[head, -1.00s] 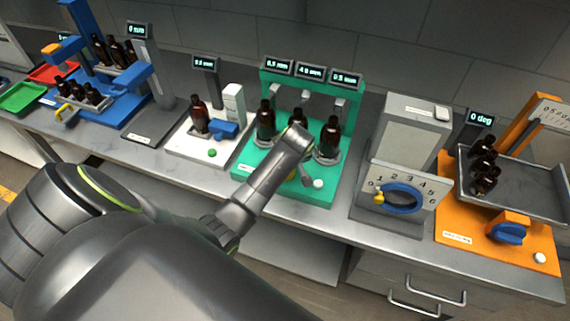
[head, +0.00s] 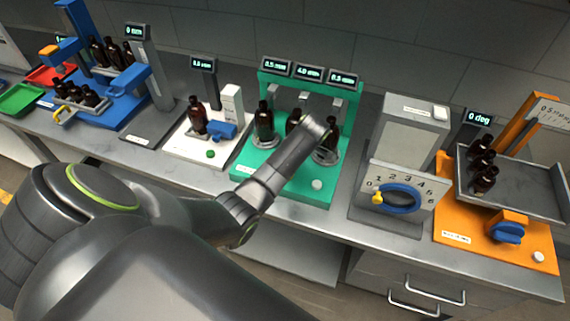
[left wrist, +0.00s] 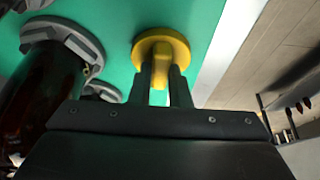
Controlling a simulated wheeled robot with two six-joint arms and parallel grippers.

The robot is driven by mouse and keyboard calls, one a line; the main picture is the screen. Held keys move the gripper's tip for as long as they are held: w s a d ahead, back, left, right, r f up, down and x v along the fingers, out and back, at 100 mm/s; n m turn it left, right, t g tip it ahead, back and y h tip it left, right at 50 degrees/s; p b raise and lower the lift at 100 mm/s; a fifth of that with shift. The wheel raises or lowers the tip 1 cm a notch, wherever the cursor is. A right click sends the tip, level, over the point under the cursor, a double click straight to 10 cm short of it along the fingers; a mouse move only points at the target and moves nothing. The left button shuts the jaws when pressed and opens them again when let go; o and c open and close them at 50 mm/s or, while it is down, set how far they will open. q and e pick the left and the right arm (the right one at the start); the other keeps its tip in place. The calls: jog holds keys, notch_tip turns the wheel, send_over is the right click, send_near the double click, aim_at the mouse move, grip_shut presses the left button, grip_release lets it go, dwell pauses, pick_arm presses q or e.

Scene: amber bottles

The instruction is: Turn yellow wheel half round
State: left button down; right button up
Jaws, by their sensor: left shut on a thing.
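The yellow wheel (left wrist: 160,45) shows in the left wrist view on the green station's surface, a round disc with a raised bar across it. My left gripper (left wrist: 163,80) has its two dark fingers on either side of that bar and is shut on it. In the head view my left arm reaches over the green station (head: 258,170) and hides the wheel and the fingertips. My right gripper is in neither view.
Amber bottles stand on the green station, one (head: 264,121) left of my arm. Three displays (head: 308,72) top it. A white button (head: 317,184) is at its front. A grey dial box (head: 402,190) and an orange station (head: 480,238) stand to the right.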

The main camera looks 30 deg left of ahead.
pick_arm(q)
jog(key=shift+w+r+n, duration=0.1)
jog(key=shift+n, duration=0.3)
jog(key=c, duration=1.4)
grip_release()
jog(key=shift+o, duration=0.2)
